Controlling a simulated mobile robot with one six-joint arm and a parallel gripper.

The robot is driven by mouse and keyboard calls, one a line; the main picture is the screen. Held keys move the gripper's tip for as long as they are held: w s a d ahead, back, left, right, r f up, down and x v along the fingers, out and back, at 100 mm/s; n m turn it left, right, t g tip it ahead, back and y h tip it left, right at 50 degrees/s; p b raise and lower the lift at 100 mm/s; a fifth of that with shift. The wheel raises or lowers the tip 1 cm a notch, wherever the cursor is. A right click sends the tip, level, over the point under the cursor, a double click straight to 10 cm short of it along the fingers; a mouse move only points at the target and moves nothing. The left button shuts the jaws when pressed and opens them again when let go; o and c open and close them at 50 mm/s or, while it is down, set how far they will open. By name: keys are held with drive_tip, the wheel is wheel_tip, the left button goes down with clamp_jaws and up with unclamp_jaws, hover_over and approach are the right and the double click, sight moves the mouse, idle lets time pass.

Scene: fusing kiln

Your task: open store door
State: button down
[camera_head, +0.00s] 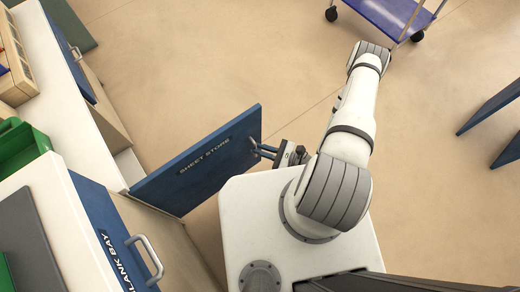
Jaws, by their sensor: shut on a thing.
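The store door (200,160) is a blue panel labelled "SHEET STORE". It stands swung out from the white cabinet on the left, with its free edge pointing to the upper right. My gripper (268,152) is at the door's free end, shut on the door's handle (256,145). The handle is partly hidden by the fingers and small in view. The opening behind the door shows only in part.
A blue "BLANK BAY" front (112,240) with a grey handle (147,262) is at lower left. A green bin (22,148) sits on the white counter. A blue cart (392,14) stands at top right. Blue legs (490,110) show at right. The floor between is clear.

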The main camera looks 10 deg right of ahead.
drive_tip(key=shift+s+a+g, duration=0.3)
drive_tip(key=shift+s+a, duration=0.1)
drive_tip(key=shift+a, duration=0.1)
drive_tip(key=c, duration=1.8)
unclamp_jaws()
drive_tip(key=o, duration=0.3)
drive_tip(key=shift+w+d, duration=0.1)
drive_tip(key=shift+d, duration=0.1)
drive_tip(key=v, duration=0.7)
drive_tip(key=shift+d+p, duration=0.25)
drive_tip(key=shift+p, duration=0.2)
drive_tip(key=shift+a, duration=0.1)
drive_tip(key=x, duration=0.7)
drive_tip(key=shift+w+a+b, duration=0.15)
drive_tip(key=shift+a+b, duration=0.05)
drive_tip(key=shift+b, duration=0.25)
